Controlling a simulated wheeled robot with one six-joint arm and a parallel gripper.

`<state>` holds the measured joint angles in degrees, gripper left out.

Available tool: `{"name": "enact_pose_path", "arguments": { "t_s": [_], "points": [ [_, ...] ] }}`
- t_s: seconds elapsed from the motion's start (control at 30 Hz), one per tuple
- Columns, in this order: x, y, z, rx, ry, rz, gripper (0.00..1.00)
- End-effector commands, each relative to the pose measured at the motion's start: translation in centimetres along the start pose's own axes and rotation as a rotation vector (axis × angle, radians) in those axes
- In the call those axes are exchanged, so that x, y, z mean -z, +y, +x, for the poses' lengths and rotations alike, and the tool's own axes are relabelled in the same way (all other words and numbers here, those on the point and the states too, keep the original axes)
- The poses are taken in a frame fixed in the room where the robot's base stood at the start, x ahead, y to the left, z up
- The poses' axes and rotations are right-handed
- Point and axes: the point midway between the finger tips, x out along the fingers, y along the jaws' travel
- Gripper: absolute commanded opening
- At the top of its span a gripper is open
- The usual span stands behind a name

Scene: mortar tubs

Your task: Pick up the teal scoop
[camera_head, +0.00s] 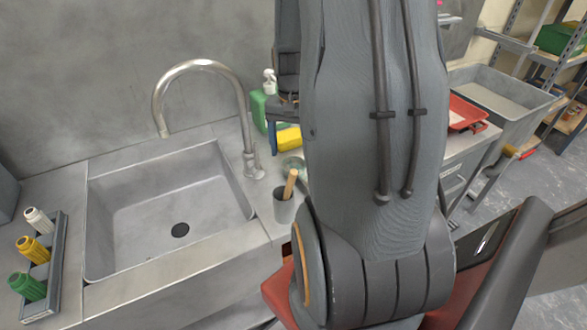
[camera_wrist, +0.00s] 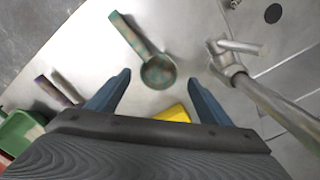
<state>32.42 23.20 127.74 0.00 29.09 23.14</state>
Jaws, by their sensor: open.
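The teal scoop (camera_wrist: 158,71) lies on the metal counter in the wrist view, its round bowl toward my gripper and its handle running up and left. The scoop looks worn, with brownish patches on the handle. My gripper (camera_wrist: 158,85) is open, with its two blue fingers spread on either side below the bowl; nothing is held between them. In the head view a small part of the scoop (camera_head: 293,164) shows beside my arm, which hides the rest. My gripper's dark blue finger (camera_head: 284,137) shows partly there, behind the arm.
The curved faucet (camera_wrist: 234,72) stands close to the right of the scoop. A grey cup (camera_head: 285,208) with a wooden handle, a green bottle (camera_head: 259,108) and a yellow object (camera_head: 289,139) are near. The sink (camera_head: 165,210) lies left.

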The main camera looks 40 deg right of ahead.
Motion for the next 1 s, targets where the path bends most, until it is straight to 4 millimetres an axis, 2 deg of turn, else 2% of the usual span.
{"name": "enact_pose_path", "arguments": {
  "t_s": [0.17, 0.53, 0.9, 1.0],
  "points": [
    [-0.1, 0.1, 1.1, -0.001, -0.002, -0.001, 0.73],
    [-0.1, 0.1, 5.0, -0.001, -0.002, -0.005, 0.73],
    [-0.1, 0.0, 5.7, 0.0, 0.001, -0.005, 0.73],
    [-0.1, 0.0, 5.6, 0.0, 0.001, -0.005, 0.58]
  ]
}}
